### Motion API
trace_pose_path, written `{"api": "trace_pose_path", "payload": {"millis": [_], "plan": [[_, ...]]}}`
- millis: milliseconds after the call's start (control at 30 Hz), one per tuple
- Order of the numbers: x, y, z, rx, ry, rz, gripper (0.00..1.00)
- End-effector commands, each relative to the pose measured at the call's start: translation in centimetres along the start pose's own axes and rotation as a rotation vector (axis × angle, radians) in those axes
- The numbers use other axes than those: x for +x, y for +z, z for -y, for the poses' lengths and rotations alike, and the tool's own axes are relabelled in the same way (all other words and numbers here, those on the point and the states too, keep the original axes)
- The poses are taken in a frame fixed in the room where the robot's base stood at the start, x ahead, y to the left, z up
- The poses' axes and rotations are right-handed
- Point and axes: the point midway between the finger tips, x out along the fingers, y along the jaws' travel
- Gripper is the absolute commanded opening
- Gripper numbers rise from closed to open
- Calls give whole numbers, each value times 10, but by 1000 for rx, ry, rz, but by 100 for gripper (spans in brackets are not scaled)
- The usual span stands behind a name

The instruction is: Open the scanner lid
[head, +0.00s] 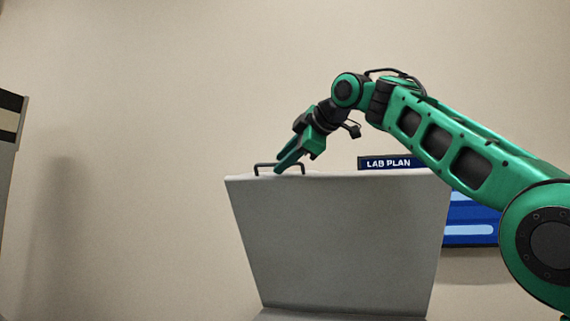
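The scanner lid (335,245) is a large plain grey panel in the middle of the head view. It stands raised, close to upright, with its lower edge near the bottom of the picture. A thin dark bar handle (264,164) is on its top edge, toward the left. My gripper (287,164) is green and reaches down and left to this handle, its fingers overlapping the bar in the picture. The fingers look close together, but whether they are closed on the bar is too small to tell.
A blue "LAB PLAN" board (470,222) hangs on the beige wall behind, partly hidden by the lid and my arm. A grey unit with a dark top (8,125) stands at the left edge. The space between it and the lid looks clear.

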Motion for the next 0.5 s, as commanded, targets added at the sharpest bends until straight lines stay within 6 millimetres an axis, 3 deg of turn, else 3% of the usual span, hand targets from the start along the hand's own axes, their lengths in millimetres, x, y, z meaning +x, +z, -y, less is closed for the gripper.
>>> {"api": "trace_pose_path", "payload": {"millis": [167, 500], "plan": [[-11, 1, -1, 2, 2, 2, 27], [-58, 1, -1, -1, 2, 3, 27]]}}
